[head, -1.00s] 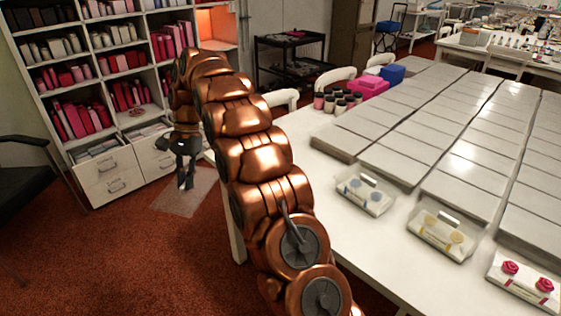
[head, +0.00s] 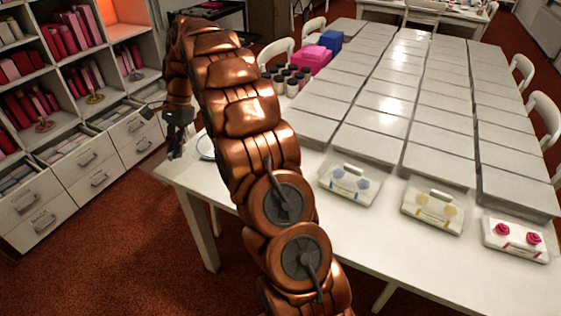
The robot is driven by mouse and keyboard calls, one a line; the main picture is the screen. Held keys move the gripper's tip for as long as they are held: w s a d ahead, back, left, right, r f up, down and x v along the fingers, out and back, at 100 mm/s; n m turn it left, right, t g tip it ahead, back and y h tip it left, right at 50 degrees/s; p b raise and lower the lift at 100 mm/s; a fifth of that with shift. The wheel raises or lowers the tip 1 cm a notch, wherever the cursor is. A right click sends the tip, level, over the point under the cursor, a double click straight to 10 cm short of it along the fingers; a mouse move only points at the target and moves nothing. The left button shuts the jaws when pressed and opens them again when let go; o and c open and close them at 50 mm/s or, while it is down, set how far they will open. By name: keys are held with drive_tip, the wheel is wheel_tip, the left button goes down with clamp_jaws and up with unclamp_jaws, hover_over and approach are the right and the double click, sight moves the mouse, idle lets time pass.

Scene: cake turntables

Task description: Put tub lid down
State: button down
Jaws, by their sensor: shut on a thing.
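My gripper (head: 176,148) hangs pointing down at the left, just off the table's near left corner. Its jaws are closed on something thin. I take this to be the tub lid, but its outline cannot be made out against the drawers and carpet. The white table (head: 400,262) is to the right of my gripper. Clear tubs with decorations stand along its near side: one with blue pieces (head: 349,180), one with yellow pieces (head: 432,208) and one with pink roses (head: 515,239).
Rows of flat grey-white boxes (head: 437,158) fill most of the table. A shelf unit with drawers (head: 87,160) is at the left. The table's near strip has bare room.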

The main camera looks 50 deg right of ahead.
drive_tip(key=s+d+f+m+t+h+p, duration=0.15)
drive_tip(key=s+d+m, duration=0.35)
drive_tip(key=d, duration=0.5)
drive_tip(key=s+d+f+m+t+h+p, duration=0.1)
drive_tip(key=s+d+m+t, duration=0.1)
drive_tip(key=s+d+m, duration=0.5)
drive_tip(key=s+d+f+m+t+h+p, duration=0.15)
drive_tip(key=d+m, duration=0.35)
drive_tip(key=d, duration=0.7)
drive_tip(key=shift+y, duration=0.4)
drive_tip(key=shift+w+a+f+p, duration=0.15)
drive_tip(key=shift+f+p, duration=0.2)
drive_tip(key=shift+f, duration=1.85)
drive_tip(key=shift+w+a+f+p, duration=0.15)
drive_tip(key=shift+f+p, duration=0.2)
drive_tip(key=shift+f, duration=1.8)
drive_tip(key=shift+s+f, duration=0.1)
drive_tip(key=c, duration=1.2)
unclamp_jaws()
